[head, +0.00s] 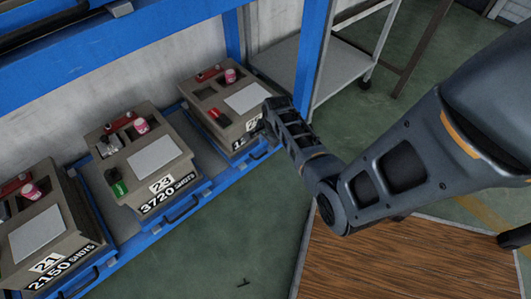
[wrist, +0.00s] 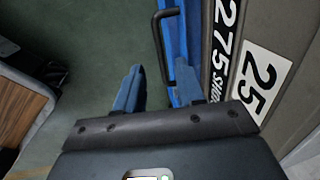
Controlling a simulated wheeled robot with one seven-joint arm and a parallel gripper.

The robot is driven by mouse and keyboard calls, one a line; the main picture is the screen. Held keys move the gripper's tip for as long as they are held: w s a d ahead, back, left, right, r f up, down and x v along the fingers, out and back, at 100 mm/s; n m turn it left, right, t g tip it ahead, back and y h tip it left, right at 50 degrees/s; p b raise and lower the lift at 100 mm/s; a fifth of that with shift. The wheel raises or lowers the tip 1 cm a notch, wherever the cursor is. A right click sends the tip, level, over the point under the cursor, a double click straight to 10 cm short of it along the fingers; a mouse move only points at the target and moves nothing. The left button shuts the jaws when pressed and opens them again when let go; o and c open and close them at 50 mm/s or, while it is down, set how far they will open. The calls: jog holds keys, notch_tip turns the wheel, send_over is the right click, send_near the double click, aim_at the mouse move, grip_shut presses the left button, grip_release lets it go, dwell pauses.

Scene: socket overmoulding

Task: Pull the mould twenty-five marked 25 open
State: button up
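Mould 25 is a grey-brown block (head: 206,101) on a blue sliding tray at the right end of the blue rack. Its label, partly covered by my arm in the head view, reads 25 (wrist: 258,80) in the wrist view. A black bar handle (wrist: 159,46) is fixed to the tray's blue front edge (wrist: 181,50). My gripper (wrist: 157,86) is open, its two blue fingers apart. The handle's near end appears between or just beyond the fingertips; contact cannot be told. In the head view my arm hides the fingers.
Mould 23 (head: 137,168) and mould 21 (head: 42,222) stand on their trays to the left. A blue rack post (head: 312,50) and a grey shelf (head: 340,68) are beyond mould 25. A wooden surface (head: 400,262) lies below my arm. Green floor is clear before the rack.

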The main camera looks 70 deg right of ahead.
aim_at(265, 153)
jog(key=f+b, duration=0.1)
jog(key=f, duration=0.1)
jog(key=f+b, duration=0.1)
jog(key=f, duration=0.1)
jog(key=w+f+b, duration=0.1)
jog(key=f, duration=0.1)
jog(key=shift+d+f, duration=0.1)
jog(key=shift+d, duration=0.2)
grip_shut()
dwell(0.4)
